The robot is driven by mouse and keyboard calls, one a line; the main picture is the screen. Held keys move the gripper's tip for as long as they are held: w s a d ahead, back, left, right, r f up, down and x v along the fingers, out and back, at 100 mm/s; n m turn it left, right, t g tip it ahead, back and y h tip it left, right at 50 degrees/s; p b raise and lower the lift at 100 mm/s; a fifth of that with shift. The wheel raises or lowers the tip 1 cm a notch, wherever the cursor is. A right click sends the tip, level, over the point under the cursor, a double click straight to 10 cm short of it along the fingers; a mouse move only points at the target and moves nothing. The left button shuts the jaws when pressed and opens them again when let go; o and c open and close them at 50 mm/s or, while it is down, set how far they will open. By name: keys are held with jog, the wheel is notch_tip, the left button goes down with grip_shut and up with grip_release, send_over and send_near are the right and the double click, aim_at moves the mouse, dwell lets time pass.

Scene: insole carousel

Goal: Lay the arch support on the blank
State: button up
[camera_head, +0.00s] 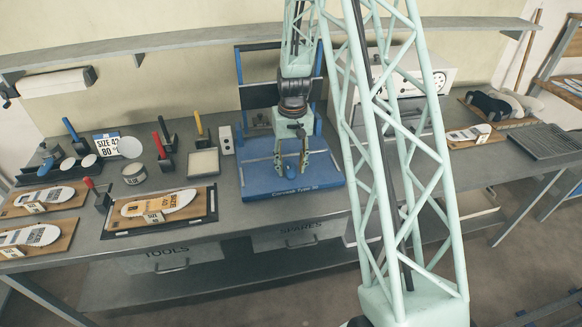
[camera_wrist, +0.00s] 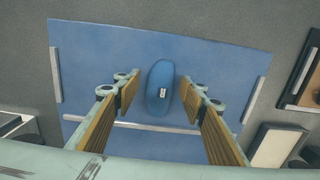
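A blue oval piece with a small white label, likely the arch support (camera_wrist: 161,78), lies on the blue platform (camera_wrist: 220,60). My gripper (camera_wrist: 159,98) is open, with one finger pad on each side of it and a gap to each. In the head view my gripper (camera_head: 291,172) points down over the same platform (camera_head: 312,183), and the blue piece is hard to tell from it. A pale insole blank (camera_head: 160,203) on a wooden board lies in a black tray left of the platform. Which blank is meant, I cannot tell.
More insoles on boards lie at the far left (camera_head: 40,196) and the right (camera_head: 469,134). Red, black and yellow handled tools (camera_head: 199,131), a tin (camera_head: 134,174) and a pale square dish (camera_head: 203,163) stand left of the platform. A shelf (camera_head: 160,39) runs behind.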

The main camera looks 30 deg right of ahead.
notch_tip(320, 180, up, 12)
jog(key=shift+d, duration=0.15)
dwell(0.7)
jog(key=shift+r+p, duration=0.15)
jog(key=shift+p, duration=0.15)
dwell(0.3)
notch_tip(320, 180, up, 14)
jog(key=t, duration=0.1)
send_over(291, 171)
jog(key=s+a, duration=0.7)
jog(key=s+a+r+n+t, duration=0.1)
jog(key=s+a+r, duration=0.2)
jog(key=s+r, duration=0.2)
jog(key=s+a+r+n, duration=0.1)
jog(key=s+a+r, duration=0.2)
jog(key=s+r, duration=0.15)
jog(key=s+a+r, duration=0.2)
jog(key=s, duration=0.6)
jog(key=s+a+r+n+t, duration=0.1)
jog(key=s+a+r, duration=0.1)
jog(key=s, duration=0.6)
jog(key=s+a+r+t, duration=0.1)
jog(key=s+a+r, duration=0.1)
jog(key=s, duration=0.6)
jog(key=shift+s+a+r, duration=0.2)
jog(key=shift+a+r, duration=0.2)
